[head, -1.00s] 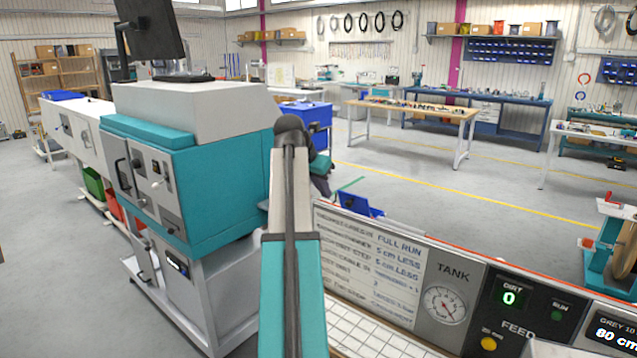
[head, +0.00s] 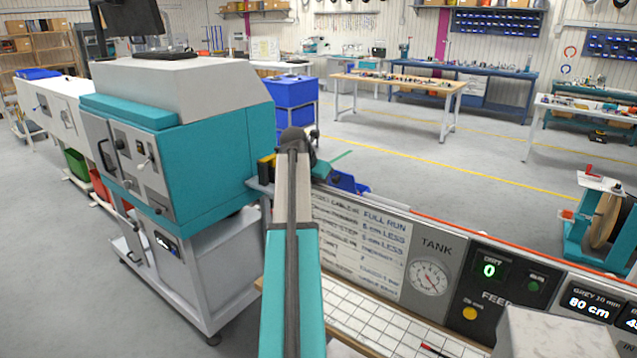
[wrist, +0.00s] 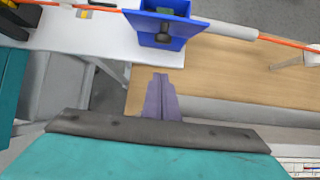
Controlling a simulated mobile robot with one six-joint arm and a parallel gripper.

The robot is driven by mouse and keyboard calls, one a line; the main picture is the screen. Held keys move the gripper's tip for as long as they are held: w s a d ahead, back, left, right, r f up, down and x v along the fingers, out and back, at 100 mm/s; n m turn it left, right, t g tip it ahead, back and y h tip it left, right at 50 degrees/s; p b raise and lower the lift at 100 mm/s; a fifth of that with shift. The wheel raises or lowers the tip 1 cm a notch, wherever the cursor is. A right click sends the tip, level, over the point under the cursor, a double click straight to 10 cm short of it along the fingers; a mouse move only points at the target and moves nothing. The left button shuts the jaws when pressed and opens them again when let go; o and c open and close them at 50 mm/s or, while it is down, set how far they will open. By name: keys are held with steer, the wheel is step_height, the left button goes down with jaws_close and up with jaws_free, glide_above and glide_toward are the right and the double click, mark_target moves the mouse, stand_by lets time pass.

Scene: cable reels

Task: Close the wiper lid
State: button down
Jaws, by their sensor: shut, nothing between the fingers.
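The blue wiper (wrist: 176,43) sits at the top middle of the wrist view, on the orange cable line. Its blue lid (wrist: 195,27) looks tilted up from the body; how far it stands open is hard to tell. In the head view the wiper (head: 347,184) shows small, just right of my arm's end. My gripper (wrist: 161,76) is shut and empty. Its fingertips point at the wiper and lie just below it in the wrist picture, apart from it as far as I can see. In the head view my arm hides the fingers.
The orange cable (wrist: 285,43) runs past the wiper, with a pale sleeve (wrist: 228,30) to its right. A wooden bench top (wrist: 225,85) lies beneath. A teal and white machine (head: 215,130) stands left. The control panel (head: 480,290) fills the lower right.

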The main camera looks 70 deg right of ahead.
steer(key=shift+s+d+r+p, duration=0.15)
steer(key=shift+d+r+p, duration=0.05)
steer(key=shift+d, duration=0.4)
steer(key=shift+s+d+r+p, duration=0.2)
steer(key=shift+d+r+p, duration=0.05)
steer(key=shift+d, duration=0.35)
steer(key=shift+s+d+r+p, duration=0.15)
steer(key=shift+d+r+p, duration=0.05)
steer(key=shift+d, duration=0.4)
